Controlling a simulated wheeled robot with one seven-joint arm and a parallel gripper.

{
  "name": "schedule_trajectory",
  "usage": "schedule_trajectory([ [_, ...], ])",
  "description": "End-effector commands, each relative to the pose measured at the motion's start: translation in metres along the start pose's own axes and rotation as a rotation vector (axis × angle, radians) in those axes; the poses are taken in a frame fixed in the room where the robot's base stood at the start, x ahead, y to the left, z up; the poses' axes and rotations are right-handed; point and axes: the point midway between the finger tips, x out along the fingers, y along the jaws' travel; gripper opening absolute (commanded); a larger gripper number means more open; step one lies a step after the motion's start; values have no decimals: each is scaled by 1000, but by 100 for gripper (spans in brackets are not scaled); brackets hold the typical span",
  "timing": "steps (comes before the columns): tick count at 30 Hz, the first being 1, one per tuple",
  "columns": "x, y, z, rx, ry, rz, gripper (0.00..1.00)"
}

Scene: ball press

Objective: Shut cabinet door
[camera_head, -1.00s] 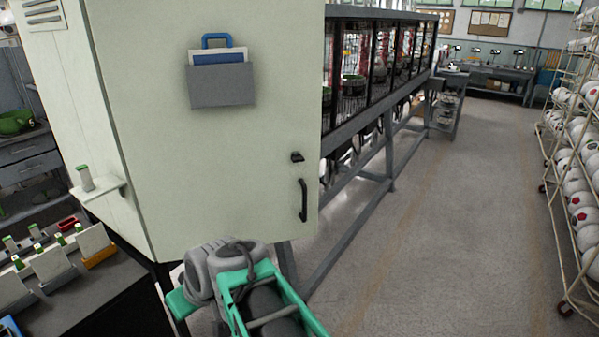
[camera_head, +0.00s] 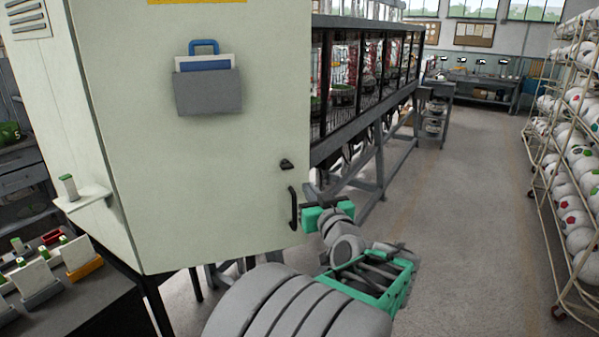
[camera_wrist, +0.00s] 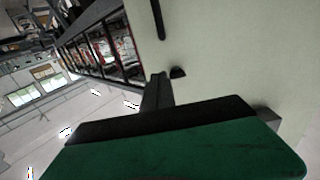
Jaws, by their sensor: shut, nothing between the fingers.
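The pale cabinet door (camera_head: 215,170) fills the left and middle of the head view, with a black handle (camera_head: 293,207) and a small black latch (camera_head: 287,164) near its right edge. I see no clear gap at its edges, but its right edge is partly hidden, so I cannot tell if it is fully shut. My gripper (camera_head: 309,196) is shut and empty, just right of the handle by the door's edge. In the wrist view my fingers (camera_wrist: 157,90) lie beside the latch (camera_wrist: 177,72), with the handle (camera_wrist: 158,20) farther up. Contact cannot be told.
A caged machine line (camera_head: 365,75) on a grey frame runs back behind the door's right edge. A ball rack (camera_head: 575,160) stands at the right. A dark bench (camera_head: 85,310) with small holders is at lower left. The floor (camera_head: 470,220) between is clear.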

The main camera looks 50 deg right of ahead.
Motion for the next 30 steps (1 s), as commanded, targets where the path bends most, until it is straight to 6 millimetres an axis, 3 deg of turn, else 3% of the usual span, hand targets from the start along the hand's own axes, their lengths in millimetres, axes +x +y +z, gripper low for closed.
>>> schedule_trajectory([
  [6,49,-2,-3,0,-3,-4,0],
  [12,79,-1,-2,0,-3,-2,0],
  [30,90,-3,2,-1,-2,-14,0],
])
